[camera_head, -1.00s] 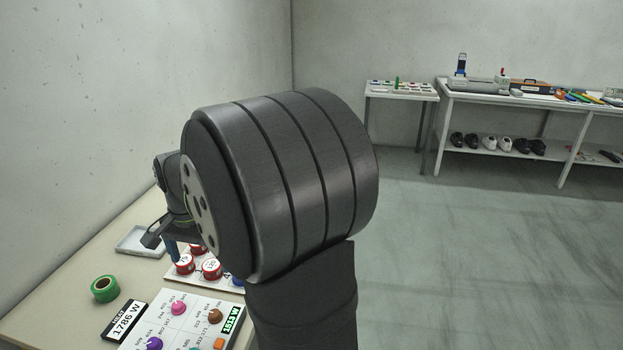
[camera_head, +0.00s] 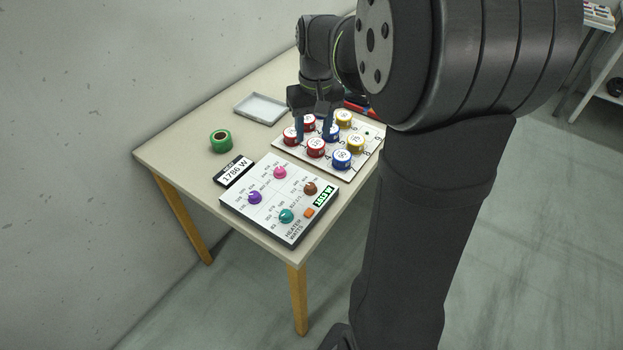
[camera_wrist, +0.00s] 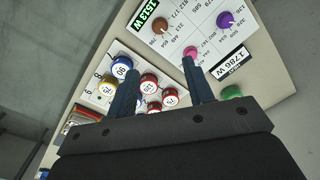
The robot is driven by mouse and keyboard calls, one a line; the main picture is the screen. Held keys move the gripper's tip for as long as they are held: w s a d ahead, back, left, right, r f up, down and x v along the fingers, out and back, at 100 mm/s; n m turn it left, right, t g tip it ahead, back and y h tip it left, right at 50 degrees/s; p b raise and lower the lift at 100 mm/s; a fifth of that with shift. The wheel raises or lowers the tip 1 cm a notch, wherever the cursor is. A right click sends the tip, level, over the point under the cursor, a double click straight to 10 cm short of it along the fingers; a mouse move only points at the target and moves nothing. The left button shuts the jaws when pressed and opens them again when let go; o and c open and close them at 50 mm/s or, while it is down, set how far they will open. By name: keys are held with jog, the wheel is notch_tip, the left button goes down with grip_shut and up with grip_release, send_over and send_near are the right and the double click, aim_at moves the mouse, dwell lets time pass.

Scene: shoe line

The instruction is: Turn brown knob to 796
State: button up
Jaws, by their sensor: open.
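The brown knob (camera_head: 310,188) sits on the white heater panel (camera_head: 262,211), beside the green display (camera_head: 323,198). In the wrist view the brown knob (camera_wrist: 160,25) is at the top, and the display there reads 1513 W. A black card (camera_head: 234,172) reading 1786 W lies at the panel's far edge. Purple (camera_head: 254,198), pink (camera_head: 279,173) and teal (camera_head: 286,216) knobs share the panel. My gripper (camera_head: 315,130) is open, over the board of round pieces and apart from the brown knob. The fingertips (camera_wrist: 160,75) hold nothing.
A board (camera_head: 357,176) with several red, yellow and blue round pieces is behind the panel. A green tape roll (camera_head: 221,140) and a grey tray (camera_head: 261,108) stand on the table (camera_head: 178,153).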

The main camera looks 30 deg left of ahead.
jog(key=n, duration=0.1)
send_near(311, 186)
jog(key=shift+n, duration=0.3)
notch_tip(311, 186, down, 8)
jog(key=shift+s+a, duration=0.1)
jog(key=shift+a, duration=0.05)
jog(key=shift+c, duration=0.5)
jog(key=c, duration=0.9)
